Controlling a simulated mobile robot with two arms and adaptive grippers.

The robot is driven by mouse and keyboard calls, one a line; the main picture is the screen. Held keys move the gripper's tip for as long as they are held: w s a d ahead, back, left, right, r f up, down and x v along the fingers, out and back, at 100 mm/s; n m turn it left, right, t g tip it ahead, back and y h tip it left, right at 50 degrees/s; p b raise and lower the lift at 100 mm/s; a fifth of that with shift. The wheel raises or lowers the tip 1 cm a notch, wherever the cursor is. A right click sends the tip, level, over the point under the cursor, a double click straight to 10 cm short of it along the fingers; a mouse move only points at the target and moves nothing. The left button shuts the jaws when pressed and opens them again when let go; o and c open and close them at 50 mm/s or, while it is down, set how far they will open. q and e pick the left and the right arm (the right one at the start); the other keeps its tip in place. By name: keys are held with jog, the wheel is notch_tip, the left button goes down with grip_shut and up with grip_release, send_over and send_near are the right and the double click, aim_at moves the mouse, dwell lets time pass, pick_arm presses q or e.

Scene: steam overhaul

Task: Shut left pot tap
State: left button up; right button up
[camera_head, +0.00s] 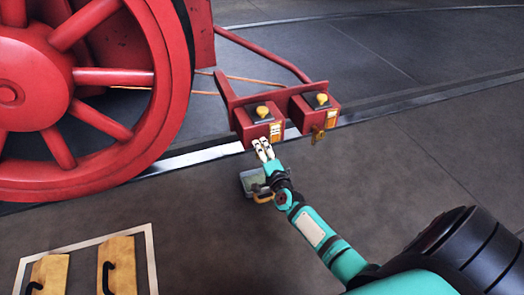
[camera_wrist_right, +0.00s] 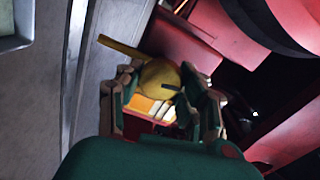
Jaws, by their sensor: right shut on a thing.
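The left pot (camera_head: 257,123) is a red box with a yellow knob on its lid and a label on its front. My right gripper (camera_head: 264,150) reaches up to the lower front of this pot. In the right wrist view, the gripper (camera_wrist_right: 165,98) is shut on the left pot tap (camera_wrist_right: 158,76), a yellow rounded piece with a flat lever pointing to the upper left. The fingers sit on both sides of it. In the head view the tap is hidden by the gripper. My left gripper is not in view.
The right pot (camera_head: 308,112) stands close beside, with a brass tap (camera_head: 318,133) on its front. A large red wheel (camera_head: 150,120) is at the left. A grey tray (camera_head: 247,181) lies below the left pot. Wooden boards with black handles (camera_head: 120,265) lie at bottom left. Floor to the right is clear.

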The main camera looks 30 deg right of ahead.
jog(key=shift+f+m, duration=0.15)
jog(key=shift+m, duration=0.85)
jog(key=o, duration=1.2)
jog(key=shift+c, duration=0.2)
